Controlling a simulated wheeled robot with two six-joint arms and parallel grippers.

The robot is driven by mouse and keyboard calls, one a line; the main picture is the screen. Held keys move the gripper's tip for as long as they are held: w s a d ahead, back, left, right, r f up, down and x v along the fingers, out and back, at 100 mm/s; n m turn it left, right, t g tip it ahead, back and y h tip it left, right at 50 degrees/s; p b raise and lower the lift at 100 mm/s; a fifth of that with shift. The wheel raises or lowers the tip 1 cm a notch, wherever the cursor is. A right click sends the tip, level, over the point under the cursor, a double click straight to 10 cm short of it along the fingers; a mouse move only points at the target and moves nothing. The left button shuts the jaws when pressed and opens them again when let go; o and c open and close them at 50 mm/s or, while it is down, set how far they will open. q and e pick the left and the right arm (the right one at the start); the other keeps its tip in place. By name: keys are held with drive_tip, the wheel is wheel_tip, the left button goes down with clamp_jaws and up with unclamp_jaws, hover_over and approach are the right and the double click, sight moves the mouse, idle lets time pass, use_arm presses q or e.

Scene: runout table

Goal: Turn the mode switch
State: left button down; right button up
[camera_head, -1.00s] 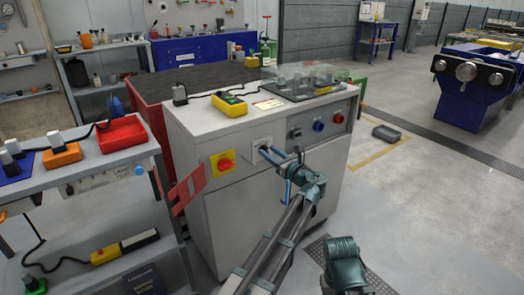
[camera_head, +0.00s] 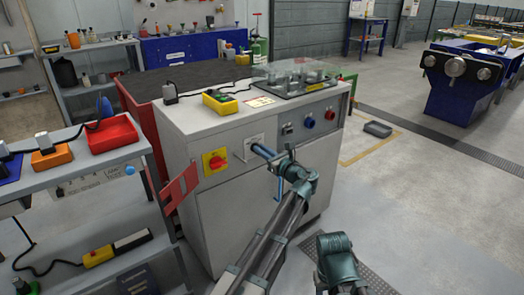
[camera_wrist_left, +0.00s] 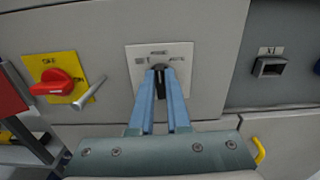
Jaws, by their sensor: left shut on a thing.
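The mode switch is a dark knob (camera_wrist_left: 160,84) on a white lettered plate (camera_wrist_left: 184,54) on the front of the grey cabinet. The plate (camera_head: 249,148) also shows in the head view, partly behind my fingers. My left gripper (camera_wrist_left: 161,76) points at the plate with its two blue fingers close together, shut on the knob between the tips. In the head view my left gripper (camera_head: 258,149) reaches the plate from the lower right. The knob's exact angle is mostly hidden by the fingers.
Left of the plate is a red rotary switch (camera_head: 215,162) on a yellow plate, with a thin grey rod (camera_wrist_left: 90,92) nearby. Right of it is a dark panel with a blue button (camera_head: 310,121) and a red button (camera_head: 330,115). A shelf unit (camera_head: 88,166) stands left.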

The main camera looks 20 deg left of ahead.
use_arm(q)
drive_tip(key=shift+s+a+f+n, duration=0.1)
drive_tip(key=shift+n, duration=1.3)
drive_tip(key=shift+s+a+f+n, duration=0.1)
drive_tip(key=shift+n, duration=1.3)
drive_tip(key=shift+s+a+n, duration=0.1)
drive_tip(key=shift+n, duration=1.3)
use_arm(e)
drive_tip(key=shift+f, duration=0.15)
use_arm(q)
drive_tip(key=c, duration=0.9)
unclamp_jaws()
drive_tip(key=shift+d, duration=0.1)
